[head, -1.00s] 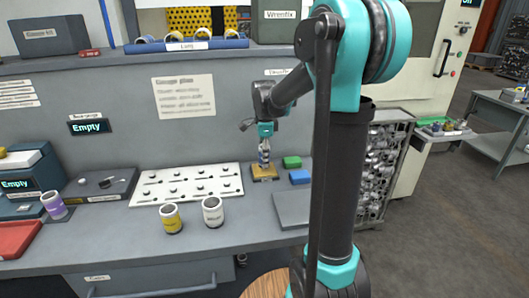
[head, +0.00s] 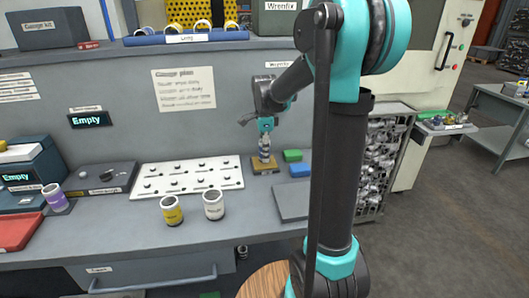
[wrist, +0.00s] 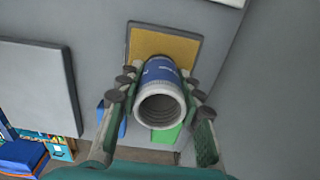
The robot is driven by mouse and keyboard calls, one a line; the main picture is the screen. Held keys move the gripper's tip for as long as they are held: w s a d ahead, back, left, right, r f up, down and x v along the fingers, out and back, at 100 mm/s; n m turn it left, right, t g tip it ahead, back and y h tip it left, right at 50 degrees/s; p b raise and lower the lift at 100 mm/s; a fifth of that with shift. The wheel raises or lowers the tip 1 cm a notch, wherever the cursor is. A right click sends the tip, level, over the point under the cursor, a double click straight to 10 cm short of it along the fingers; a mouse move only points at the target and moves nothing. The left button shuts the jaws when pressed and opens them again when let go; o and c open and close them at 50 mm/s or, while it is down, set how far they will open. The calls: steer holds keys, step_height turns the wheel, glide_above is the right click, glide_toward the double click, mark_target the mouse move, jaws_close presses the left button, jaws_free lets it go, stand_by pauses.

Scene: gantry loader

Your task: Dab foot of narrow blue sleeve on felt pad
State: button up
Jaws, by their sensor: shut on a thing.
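The narrow blue sleeve (wrist: 160,72) is a blue tube with a white threaded rim, held upright between the two fingers of my gripper (wrist: 160,95). In the wrist view I look down into its open top. The felt pad (wrist: 168,42), tan-yellow with a dark border, lies under the sleeve's far end. In the head view my gripper (head: 265,138) is over the pad (head: 257,168), with the sleeve (head: 264,155) pointing down at it. The sleeve's foot is at or very near the pad; I cannot tell whether it touches.
A green block (head: 292,155) and a blue block (head: 299,170) lie just right of the pad. A white pegged board (head: 188,181) is to its left. A yellow-banded sleeve (head: 172,210) and a white sleeve (head: 213,205) stand in front. A grey plate (head: 291,203) lies at front right.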

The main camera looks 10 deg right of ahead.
steer(key=shift+f, duration=0.55)
stand_by(1.2)
steer(key=shift+r, duration=0.1)
step_height(320, 180, up, 7)
stand_by(0.9)
stand_by(0.4)
